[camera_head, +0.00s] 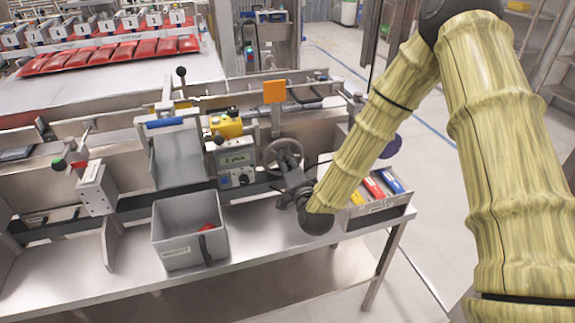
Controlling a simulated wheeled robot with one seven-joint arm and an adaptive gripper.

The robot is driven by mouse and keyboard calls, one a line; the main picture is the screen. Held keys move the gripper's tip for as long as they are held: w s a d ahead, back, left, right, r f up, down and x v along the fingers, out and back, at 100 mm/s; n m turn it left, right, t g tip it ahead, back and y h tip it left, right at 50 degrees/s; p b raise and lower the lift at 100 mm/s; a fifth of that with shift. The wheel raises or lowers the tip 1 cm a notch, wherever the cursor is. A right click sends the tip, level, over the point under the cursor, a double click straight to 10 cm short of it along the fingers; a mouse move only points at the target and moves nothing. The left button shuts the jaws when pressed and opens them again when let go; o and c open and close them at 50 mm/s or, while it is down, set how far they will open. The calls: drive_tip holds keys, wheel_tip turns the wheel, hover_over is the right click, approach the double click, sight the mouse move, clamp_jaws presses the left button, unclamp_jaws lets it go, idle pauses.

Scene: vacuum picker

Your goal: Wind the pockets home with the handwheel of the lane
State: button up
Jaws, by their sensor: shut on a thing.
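The handwheel (271,153) is a dark round wheel on the front of the lane, right of a small grey control box (237,160) with a display. My gripper (292,168) is at the right side of the wheel and is shut on it, seemingly at the rim or its handle. The gripper and wrist hide the wheel's lower right part, so the exact grip point cannot be told. The pockets cannot be made out clearly; a row of red packs (110,54) lies on the white surface at the back left.
A grey bin (180,238) with a red item stands on the bench left of my gripper. An orange plate (274,91) rises behind the wheel.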

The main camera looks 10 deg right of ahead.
drive_tip(key=n, duration=0.4)
drive_tip(key=shift+n, duration=0.3)
drive_tip(key=shift+a+n+b, duration=0.1)
drive_tip(key=shift+n+b, duration=0.35)
drive_tip(key=shift+n, duration=1.45)
drive_tip(key=o, duration=1)
drive_tip(key=shift+s, duration=0.2)
drive_tip(key=s, duration=0.4)
drive_tip(key=s+d, duration=0.1)
drive_tip(key=s, duration=0.6)
drive_tip(key=shift+s+d, duration=0.2)
drive_tip(key=shift+s, duration=0.15)
